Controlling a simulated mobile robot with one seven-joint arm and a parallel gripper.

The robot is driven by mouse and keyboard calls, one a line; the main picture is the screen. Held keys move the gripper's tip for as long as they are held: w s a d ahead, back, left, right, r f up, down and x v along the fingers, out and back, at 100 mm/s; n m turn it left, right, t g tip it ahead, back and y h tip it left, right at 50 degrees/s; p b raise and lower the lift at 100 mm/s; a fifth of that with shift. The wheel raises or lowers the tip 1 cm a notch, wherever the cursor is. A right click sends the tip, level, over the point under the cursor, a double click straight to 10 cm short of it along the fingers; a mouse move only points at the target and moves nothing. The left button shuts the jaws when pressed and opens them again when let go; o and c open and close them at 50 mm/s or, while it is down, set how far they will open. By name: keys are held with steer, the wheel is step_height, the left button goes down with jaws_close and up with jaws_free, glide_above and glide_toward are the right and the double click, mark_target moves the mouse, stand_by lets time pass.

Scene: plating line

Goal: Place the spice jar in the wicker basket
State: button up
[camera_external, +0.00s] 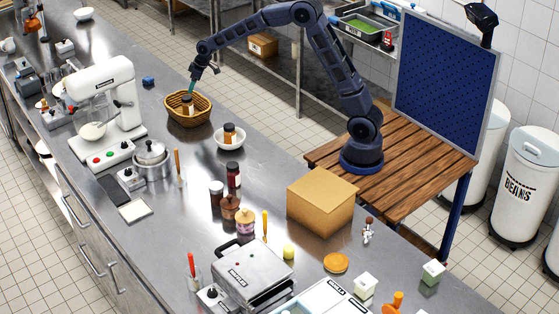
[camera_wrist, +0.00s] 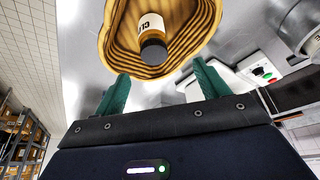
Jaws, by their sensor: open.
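The wicker basket (camera_external: 205,116) stands on the steel counter, left of centre in the external view; it also fills the top of the wrist view (camera_wrist: 112,42). A spice jar (camera_external: 187,106), amber with a black cap and a white label, is inside the basket. It shows in the wrist view (camera_wrist: 152,28) with its cap towards me. My gripper (camera_external: 192,90) is just above the basket. In the wrist view its green fingers (camera_wrist: 162,90) are spread apart with nothing between them, clear of the jar. The jar's bottom is hidden in the external view.
A white bowl (camera_external: 229,143) holding a similar jar (camera_external: 229,131) stands right of the basket. A stand mixer (camera_external: 103,85) and a steel pot (camera_external: 151,165) are to the left. Several jars and a cardboard box (camera_external: 322,203) are nearer. Counter around the basket is mostly clear.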

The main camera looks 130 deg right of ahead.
steer(key=w+a+r+n, duration=0.1)
steer(key=a+r, duration=0.4)
steer(key=a, duration=0.9)
steer(key=w+a+r+n+t+y, duration=0.15)
steer(key=a+r, duration=0.35)
steer(key=a, duration=0.9)
steer(key=w+a+r+n+g+h, duration=0.15)
steer(key=a+r, duration=0.45)
steer(key=a, duration=0.7)
steer(key=s+a+f+n+y, duration=0.1)
steer(key=s+a+n, duration=0.1)
steer(key=s+a, duration=0.9)
steer(key=s+a+f+n+t+y, duration=0.1)
steer(key=s+a+f+n+y, duration=0.1)
steer(key=s+a, duration=0.9)
steer(key=a, duration=0.4)
steer(key=shift+s+a+n, duration=0.15)
steer(key=shift+a+n, duration=0.25)
stand_by(0.9)
